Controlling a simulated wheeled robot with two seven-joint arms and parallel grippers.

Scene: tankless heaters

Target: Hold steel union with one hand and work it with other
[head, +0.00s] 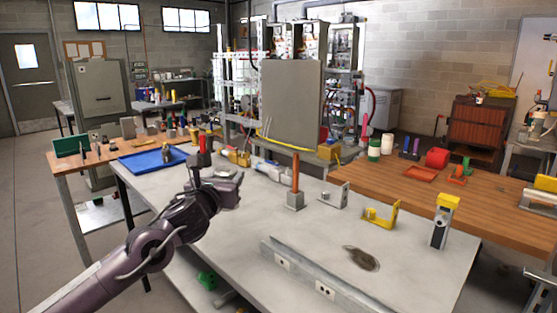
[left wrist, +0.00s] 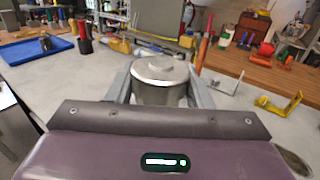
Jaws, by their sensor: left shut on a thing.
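The steel union (left wrist: 160,82) is a short, shiny metal cylinder with a rounded top. In the left wrist view it stands between the two grey fingers of my left gripper (head: 232,182), which is shut on it. In the head view my left gripper is over the grey workbench (head: 300,228), near its far left part, and its own body largely hides the union there. I cannot tell whether the union touches the bench top. My right gripper is not in view.
A blue tray (head: 140,163) lies left of my left gripper. An orange upright post (head: 295,178) and a yellow bracket (head: 381,214) stand to the right. A grey rail (head: 320,283) runs along the front. Bare bench lies between gripper and rail.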

